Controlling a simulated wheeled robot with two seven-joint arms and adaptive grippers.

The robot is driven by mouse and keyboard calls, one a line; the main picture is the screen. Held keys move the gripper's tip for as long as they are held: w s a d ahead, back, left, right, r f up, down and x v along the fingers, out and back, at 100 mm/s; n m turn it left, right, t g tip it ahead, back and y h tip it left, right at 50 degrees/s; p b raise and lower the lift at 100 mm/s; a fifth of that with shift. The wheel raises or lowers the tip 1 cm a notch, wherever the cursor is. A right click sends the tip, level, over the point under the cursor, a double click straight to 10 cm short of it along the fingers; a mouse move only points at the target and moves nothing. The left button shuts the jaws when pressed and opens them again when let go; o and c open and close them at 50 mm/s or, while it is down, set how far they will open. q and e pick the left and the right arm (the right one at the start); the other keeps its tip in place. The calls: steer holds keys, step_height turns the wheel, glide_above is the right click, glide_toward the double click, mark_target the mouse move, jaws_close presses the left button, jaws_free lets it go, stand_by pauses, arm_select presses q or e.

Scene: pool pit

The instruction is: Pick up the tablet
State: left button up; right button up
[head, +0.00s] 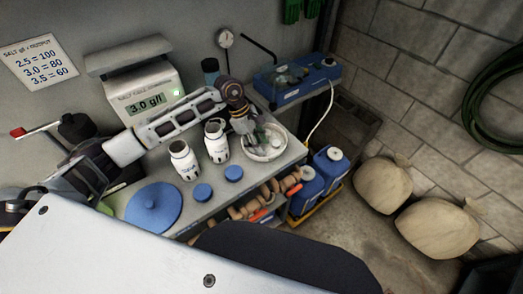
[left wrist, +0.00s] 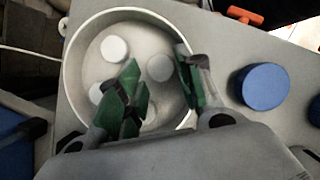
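Several round white tablets (left wrist: 114,49) lie apart in a round white bowl (left wrist: 70,62). One tablet (left wrist: 160,68) is in the gap between my left fingertips; another is partly behind the left-hand finger. My left gripper (left wrist: 157,72) has green pads, is open and reaches over the bowl. I cannot tell whether the fingers touch a tablet. In the head view the left gripper (head: 254,134) points down into the bowl (head: 282,152) at the bench's right end, hiding part of its inside. My right gripper is in neither view.
Two white bottles (head: 183,160) and blue caps (head: 203,193) stand left of the bowl, with a blue round lid (head: 153,208) further left. A meter (head: 150,98) reads 3.0 g/l behind my arm. A blue tray (head: 297,80) is behind the bowl; blue jugs (head: 331,165) stand below right.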

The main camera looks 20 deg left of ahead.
arm_select(q)
steer(key=shift+x, duration=0.9)
steer(key=shift+f, duration=0.25)
steer(key=shift+s, duration=0.1)
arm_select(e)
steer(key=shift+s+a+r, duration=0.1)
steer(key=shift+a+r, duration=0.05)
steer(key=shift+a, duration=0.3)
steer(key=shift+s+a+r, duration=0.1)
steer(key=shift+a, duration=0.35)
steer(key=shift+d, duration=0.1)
